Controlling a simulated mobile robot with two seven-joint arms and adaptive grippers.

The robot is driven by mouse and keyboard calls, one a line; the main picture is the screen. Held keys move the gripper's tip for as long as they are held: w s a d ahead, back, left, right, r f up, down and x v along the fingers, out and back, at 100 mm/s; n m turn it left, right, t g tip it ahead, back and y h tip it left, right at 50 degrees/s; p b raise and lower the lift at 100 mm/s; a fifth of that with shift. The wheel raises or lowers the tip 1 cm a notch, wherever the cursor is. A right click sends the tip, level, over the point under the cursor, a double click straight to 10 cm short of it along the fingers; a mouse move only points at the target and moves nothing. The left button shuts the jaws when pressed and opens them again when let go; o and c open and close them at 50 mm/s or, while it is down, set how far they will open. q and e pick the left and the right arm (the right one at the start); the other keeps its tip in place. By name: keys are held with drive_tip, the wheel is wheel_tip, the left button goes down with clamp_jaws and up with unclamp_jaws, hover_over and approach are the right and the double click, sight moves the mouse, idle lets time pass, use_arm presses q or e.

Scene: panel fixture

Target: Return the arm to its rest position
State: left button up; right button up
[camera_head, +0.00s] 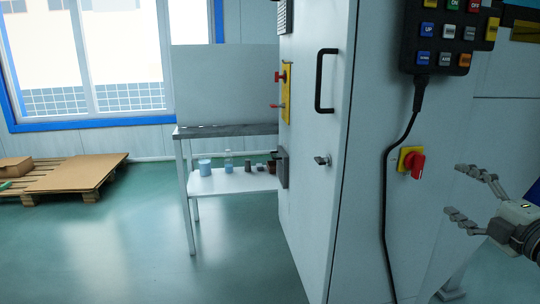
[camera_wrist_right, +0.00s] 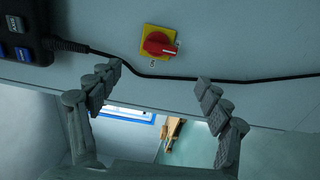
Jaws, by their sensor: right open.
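My right gripper (camera_head: 470,198) is at the right edge of the head view. Its fingers are spread apart and nothing is between them. It points left toward the side of the grey cabinet, a little right of and below the red rotary switch (camera_head: 415,164) on its yellow plate. In the right wrist view the open fingers of the right gripper (camera_wrist_right: 160,79) frame the lower part of the picture, with the red switch (camera_wrist_right: 158,45) above and between the fingertips. The switch knob sits tilted. I see a gap between fingers and switch in the head view. My left gripper is not in view.
A button pendant (camera_head: 450,38) hangs on the cabinet (camera_head: 318,140), its black cable (camera_head: 387,200) running down near the switch. The cabinet door has a black handle (camera_head: 326,80). A table (camera_head: 222,131) with a lower shelf and a pallet (camera_head: 70,175) stand left. Green floor between them is clear.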

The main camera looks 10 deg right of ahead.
sight(421, 169)
drive_tip(key=w, duration=0.8)
drive_tip(key=shift+w+a+r, duration=0.1)
drive_tip(key=shift+w+a, duration=0.05)
drive_tip(key=shift+a, duration=0.1)
drive_tip(key=shift+w+a, duration=0.1)
drive_tip(key=shift+w, duration=1.2)
drive_tip(key=shift+s, duration=0.1)
